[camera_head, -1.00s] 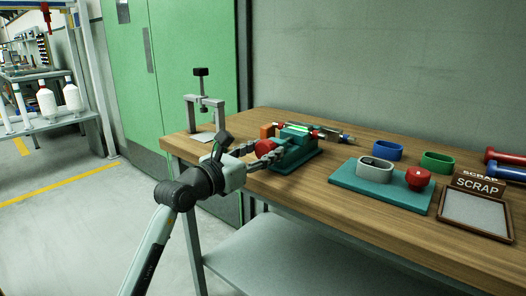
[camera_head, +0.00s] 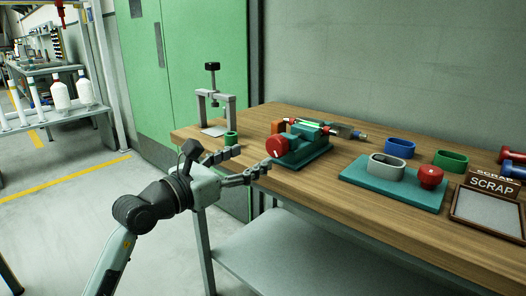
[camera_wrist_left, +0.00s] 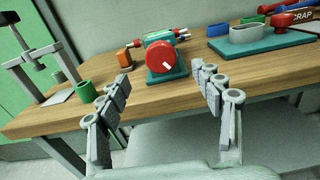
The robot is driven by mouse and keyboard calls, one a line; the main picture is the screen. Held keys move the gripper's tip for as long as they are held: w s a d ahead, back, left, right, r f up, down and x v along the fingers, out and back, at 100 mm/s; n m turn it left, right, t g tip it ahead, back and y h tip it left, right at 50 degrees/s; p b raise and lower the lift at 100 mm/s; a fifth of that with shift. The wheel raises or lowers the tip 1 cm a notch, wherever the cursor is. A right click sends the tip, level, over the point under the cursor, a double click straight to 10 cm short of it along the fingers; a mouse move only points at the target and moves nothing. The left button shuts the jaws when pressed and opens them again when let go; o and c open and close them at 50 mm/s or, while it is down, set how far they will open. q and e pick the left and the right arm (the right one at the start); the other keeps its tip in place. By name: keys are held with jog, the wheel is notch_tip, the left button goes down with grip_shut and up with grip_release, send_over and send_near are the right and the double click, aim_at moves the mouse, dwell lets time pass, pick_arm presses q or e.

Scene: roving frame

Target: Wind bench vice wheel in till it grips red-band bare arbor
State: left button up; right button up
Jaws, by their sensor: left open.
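The teal bench vice (camera_head: 302,151) stands on the wooden bench with its red wheel (camera_head: 278,146) facing my left arm. In the left wrist view the round red wheel (camera_wrist_left: 166,63) shows a white mark on its face. A slim metallic arbor (camera_head: 343,131) lies across the top of the vice, with a bright green strip beside it. I cannot make out clearly whether the jaws touch it, or which band is on it. My left gripper (camera_head: 254,160) is open and empty, its fingers apart, short of the wheel and not touching it. My right gripper is not in view.
A grey press-like frame (camera_head: 214,95) and a green ring (camera_head: 231,138) stand left of the vice. On the right are a teal tray (camera_head: 361,174), blue and green oval holders and a SCRAP tray (camera_head: 487,213).

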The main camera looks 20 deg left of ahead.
pick_arm(q)
jog(key=shift+v, duration=1.45)
